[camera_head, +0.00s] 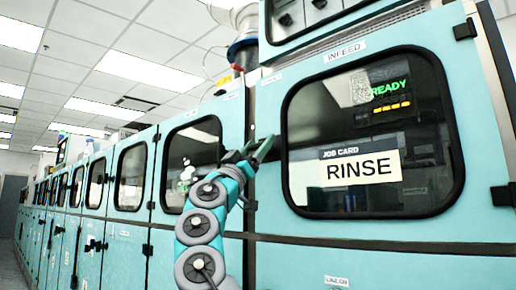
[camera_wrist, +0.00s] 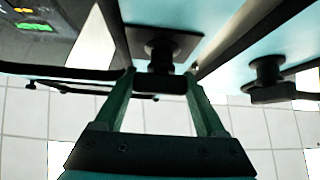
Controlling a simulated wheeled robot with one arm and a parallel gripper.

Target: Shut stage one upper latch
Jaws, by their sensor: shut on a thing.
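My gripper (camera_head: 259,149) is at the seam between the narrow teal door with a dark window (camera_head: 192,160) and the infeed door (camera_head: 370,135). In the wrist view, its two green fingers (camera_wrist: 162,98) are on either side of a black latch handle (camera_wrist: 160,83), and the gripper is shut on it. The latch's black base plate and round post (camera_wrist: 162,50) are just beyond the fingertips. In the head view, this latch is hidden by my gripper, so its angle is hard to judge there.
A second black latch (camera_wrist: 268,75) sits on the neighbouring panel, right in the wrist view. A row of teal cabinets (camera_head: 100,200) runs away to the left.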

